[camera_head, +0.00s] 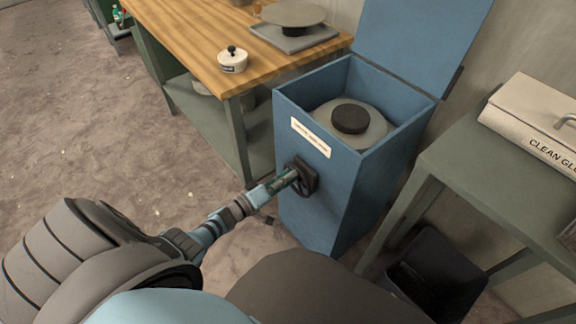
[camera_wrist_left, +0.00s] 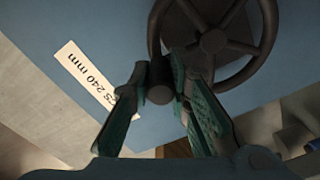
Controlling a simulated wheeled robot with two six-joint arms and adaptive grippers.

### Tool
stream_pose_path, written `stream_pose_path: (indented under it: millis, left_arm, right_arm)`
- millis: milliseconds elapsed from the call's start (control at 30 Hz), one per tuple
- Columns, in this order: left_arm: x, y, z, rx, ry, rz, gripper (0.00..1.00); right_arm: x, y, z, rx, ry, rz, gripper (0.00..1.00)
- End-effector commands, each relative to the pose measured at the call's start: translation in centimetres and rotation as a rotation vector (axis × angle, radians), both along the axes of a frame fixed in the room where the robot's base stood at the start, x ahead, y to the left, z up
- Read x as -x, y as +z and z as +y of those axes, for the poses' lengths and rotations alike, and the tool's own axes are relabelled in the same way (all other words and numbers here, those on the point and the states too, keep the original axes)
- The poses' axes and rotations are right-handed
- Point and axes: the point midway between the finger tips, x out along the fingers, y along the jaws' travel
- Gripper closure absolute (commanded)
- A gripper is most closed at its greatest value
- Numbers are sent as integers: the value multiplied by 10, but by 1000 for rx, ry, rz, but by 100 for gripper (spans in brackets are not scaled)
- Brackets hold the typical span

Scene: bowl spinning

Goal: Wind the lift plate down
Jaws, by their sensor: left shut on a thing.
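A blue cabinet (camera_head: 330,198) stands with its lid raised. Inside its open top is a round grey lift plate (camera_head: 372,136) with a dark disc (camera_head: 351,118) on it. A dark handwheel (camera_head: 306,176) is on the cabinet's front, below a white label (camera_head: 311,138). In the left wrist view the spoked wheel (camera_wrist_left: 213,42) and its round knob (camera_wrist_left: 160,82) show close up. My left gripper (camera_head: 290,179) is at the wheel, its green-padded fingers (camera_wrist_left: 163,90) shut on the knob. The gripper hides part of the wheel in the head view. My right gripper is not in view.
A wooden-topped workbench (camera_head: 190,35) stands to the left, bearing a small white pot (camera_head: 233,60) and a wheel-like turntable (camera_head: 293,14). A grey-green table (camera_head: 480,170) with a white box (camera_head: 535,115) is on the right, above a black bin (camera_head: 437,275). The floor at left is clear.

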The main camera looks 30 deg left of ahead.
Motion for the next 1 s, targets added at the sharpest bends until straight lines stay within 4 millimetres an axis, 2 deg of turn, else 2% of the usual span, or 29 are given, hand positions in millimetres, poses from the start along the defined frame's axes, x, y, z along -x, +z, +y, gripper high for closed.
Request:
stream_pose_path:
  millis: [133, 167, 267, 300, 500, 667, 767, 1000]
  left_arm:
    - [1, -2, 0, -2, 1, 5, 100]
    - [1, -2, 0, -2, 1, 5, 80]
    - [1, -2, 0, -2, 0, 4, 64]
    - [1, -2, 0, -2, 0, 4, 62]
    - [0, -1, 0, -2, -1, 2, 62]
    - [8, -2, 2, -4, -1, 2, 62]
    - [29, -2, 8, -4, -3, 4, 62]
    - [91, -2, 27, -3, -1, 6, 62]
  right_arm:
    - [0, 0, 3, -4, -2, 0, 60]
    - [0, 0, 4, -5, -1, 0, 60]
    - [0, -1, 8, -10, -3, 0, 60]
    - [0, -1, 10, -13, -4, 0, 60]
    - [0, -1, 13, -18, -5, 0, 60]
    - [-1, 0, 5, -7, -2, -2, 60]
    - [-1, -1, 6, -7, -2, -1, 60]
    - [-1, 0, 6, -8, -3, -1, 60]
